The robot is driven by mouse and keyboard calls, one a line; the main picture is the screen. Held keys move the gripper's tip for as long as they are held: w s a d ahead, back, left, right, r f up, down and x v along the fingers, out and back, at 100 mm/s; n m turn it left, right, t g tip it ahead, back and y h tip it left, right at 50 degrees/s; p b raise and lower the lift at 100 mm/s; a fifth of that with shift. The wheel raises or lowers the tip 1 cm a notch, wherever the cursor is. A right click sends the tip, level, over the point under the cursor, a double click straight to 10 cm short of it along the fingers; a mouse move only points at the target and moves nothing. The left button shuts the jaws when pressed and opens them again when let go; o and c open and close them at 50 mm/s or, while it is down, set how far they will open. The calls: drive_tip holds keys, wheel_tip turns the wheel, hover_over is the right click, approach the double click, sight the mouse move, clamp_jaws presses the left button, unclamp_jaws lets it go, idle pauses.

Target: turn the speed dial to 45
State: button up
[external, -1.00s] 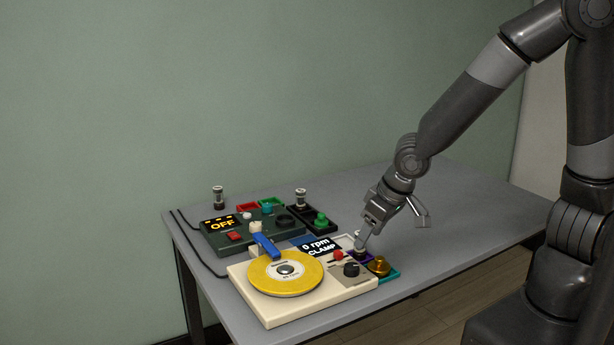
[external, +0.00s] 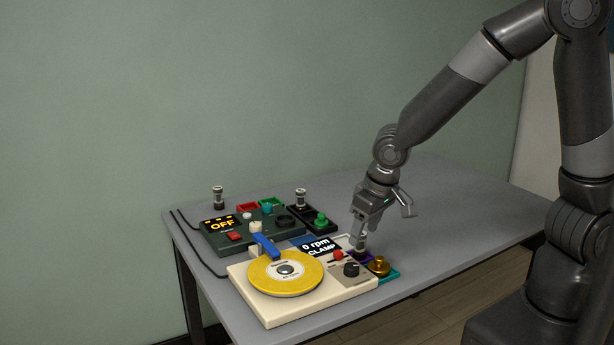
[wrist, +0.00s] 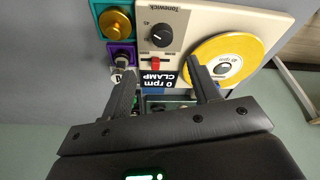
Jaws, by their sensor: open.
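The speed dial (external: 351,269) is a black knob on the front right of a cream turntable (external: 270,312). In the wrist view the dial (wrist: 160,36) has a white pointer mark, and a small "45" is printed beside it. The display (external: 319,247) reads "0 rpm CLAMP". A yellow disc (external: 285,284) lies on the turntable with a blue clamp arm (external: 264,244) over it. My gripper (external: 384,223) is open and empty above the turntable's back right side, apart from the dial. In the wrist view its fingers (wrist: 162,68) flank the display.
A red switch (external: 338,255) sits beside the dial. A gold knob on a teal base (external: 379,266) and a purple-based post stand close right. Behind is a dark green unit (external: 255,238) reading "OFF", with several small trays and posts. The table's right side (external: 460,205) is clear.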

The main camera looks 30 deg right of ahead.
sight(352, 266)
drive_tip(key=shift+w+a+r+m+g+h, duration=0.2)
drive_tip(key=shift+w+a+g, duration=0.1)
drive_tip(key=shift+w+g, duration=0.45)
drive_tip(key=shift+w+a+r+m+g+h, duration=0.15)
drive_tip(key=shift+w+a+m+g, duration=0.1)
drive_tip(key=shift+w+g, duration=0.45)
wheel_tip(352, 266, down, 11)
drive_tip(key=shift+s+r, duration=0.1)
drive_tip(key=shift+r, duration=0.05)
drive_tip(key=shift+c, duration=0.5)
